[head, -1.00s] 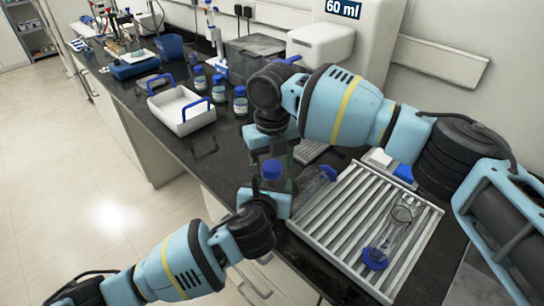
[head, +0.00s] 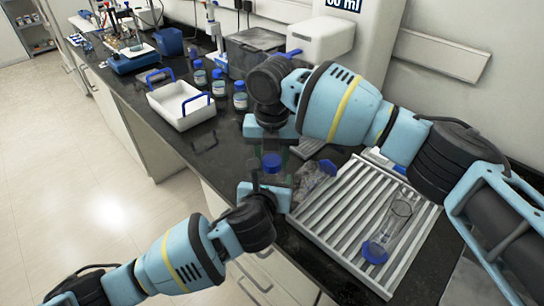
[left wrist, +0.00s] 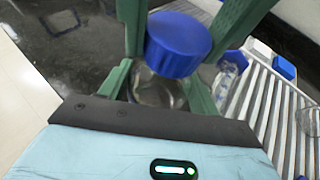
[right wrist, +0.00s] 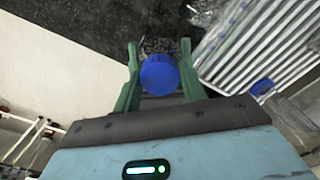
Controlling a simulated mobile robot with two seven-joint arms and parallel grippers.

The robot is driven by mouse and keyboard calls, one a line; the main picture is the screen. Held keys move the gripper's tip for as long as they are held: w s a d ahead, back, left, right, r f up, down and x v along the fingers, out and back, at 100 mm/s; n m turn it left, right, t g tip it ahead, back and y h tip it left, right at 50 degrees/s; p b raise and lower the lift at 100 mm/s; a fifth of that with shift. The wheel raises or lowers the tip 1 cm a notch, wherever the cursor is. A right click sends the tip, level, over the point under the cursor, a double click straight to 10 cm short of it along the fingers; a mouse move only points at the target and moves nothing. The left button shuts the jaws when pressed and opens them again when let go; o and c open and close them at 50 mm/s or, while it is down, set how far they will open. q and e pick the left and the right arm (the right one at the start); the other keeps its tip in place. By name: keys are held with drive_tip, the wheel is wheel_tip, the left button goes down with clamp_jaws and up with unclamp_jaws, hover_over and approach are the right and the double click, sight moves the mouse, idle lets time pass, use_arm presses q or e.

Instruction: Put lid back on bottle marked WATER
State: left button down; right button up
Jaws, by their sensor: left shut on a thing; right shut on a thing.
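A blue lid (head: 271,162) sits between my two grippers in the head view. My right gripper (head: 272,152) points down from above and is shut on this lid, which also shows between its green fingers in the right wrist view (right wrist: 160,75). My left gripper (head: 266,190) is just below and shut on a clear bottle (left wrist: 158,90), seen under the lid in the left wrist view. The lid (left wrist: 178,45) is at the bottle's top there; whether it is seated I cannot tell. No WATER marking is readable, and most of the bottle is hidden.
Labelled blue-capped bottles (head: 240,97) and a white tray (head: 183,110) stand further back. Floor lies left of the bench.

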drive_tip(key=m, duration=1.5)
drive_tip(key=o, duration=1.1)
drive_tip(key=shift+r, duration=2.25)
drive_tip(key=shift+c, duration=0.4)
